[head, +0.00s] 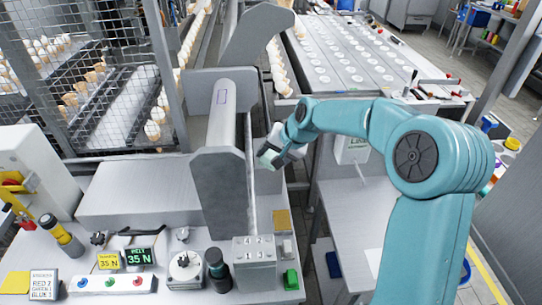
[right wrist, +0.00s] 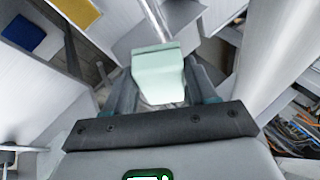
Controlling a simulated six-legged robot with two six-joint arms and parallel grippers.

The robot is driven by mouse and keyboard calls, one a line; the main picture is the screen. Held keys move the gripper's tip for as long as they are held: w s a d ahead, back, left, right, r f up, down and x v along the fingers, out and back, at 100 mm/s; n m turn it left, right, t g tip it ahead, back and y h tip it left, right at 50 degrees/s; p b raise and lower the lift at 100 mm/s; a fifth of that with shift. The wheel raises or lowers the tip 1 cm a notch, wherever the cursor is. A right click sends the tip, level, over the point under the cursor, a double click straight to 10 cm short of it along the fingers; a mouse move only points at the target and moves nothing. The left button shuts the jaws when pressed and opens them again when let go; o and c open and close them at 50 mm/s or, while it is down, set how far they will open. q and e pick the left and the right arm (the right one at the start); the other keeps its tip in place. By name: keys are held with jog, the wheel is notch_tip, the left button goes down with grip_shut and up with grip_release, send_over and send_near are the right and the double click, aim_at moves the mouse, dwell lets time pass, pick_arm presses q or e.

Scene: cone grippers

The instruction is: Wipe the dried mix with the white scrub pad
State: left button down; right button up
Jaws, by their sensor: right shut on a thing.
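My right gripper (head: 272,152) reaches in from the right at the end of my teal arm. It is shut on a pale, slightly greenish-white block, which I take for the white scrub pad (head: 267,157). The pad also shows in the right wrist view (right wrist: 158,76), between the two fingers (right wrist: 160,85). The pad is just right of a tall grey metal guard (head: 222,150); I cannot tell whether it touches anything. I cannot make out the dried mix in either view. My left gripper is not in view.
A wire cage (head: 95,70) stands left. A mostly bare lower table (head: 355,215) lies right.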

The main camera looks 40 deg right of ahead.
dwell(0.3)
jog(key=b, duration=0.3)
send_near(252, 180)
jog(key=shift+w+d+f, duration=0.15)
jog(key=shift+w+f, duration=0.4)
jog(key=shift+f, duration=0.05)
jog(key=shift+w+d+f, duration=0.15)
jog(key=shift+w+f, duration=0.45)
jog(key=shift+f, duration=0.05)
jog(key=shift+w+a+f+b, duration=0.15)
jog(key=shift+a+f+b, duration=0.15)
jog(key=shift+f+b, duration=0.1)
jog(key=shift+w+a+f+b, duration=0.15)
jog(key=shift+a+f+b, duration=0.1)
jog(key=shift+f, duration=0.2)
jog(key=shift+w+a+f+b, duration=0.15)
jog(key=shift+a+f+b, duration=0.1)
jog(key=shift+f, duration=0.2)
jog(key=shift+d, duration=0.1)
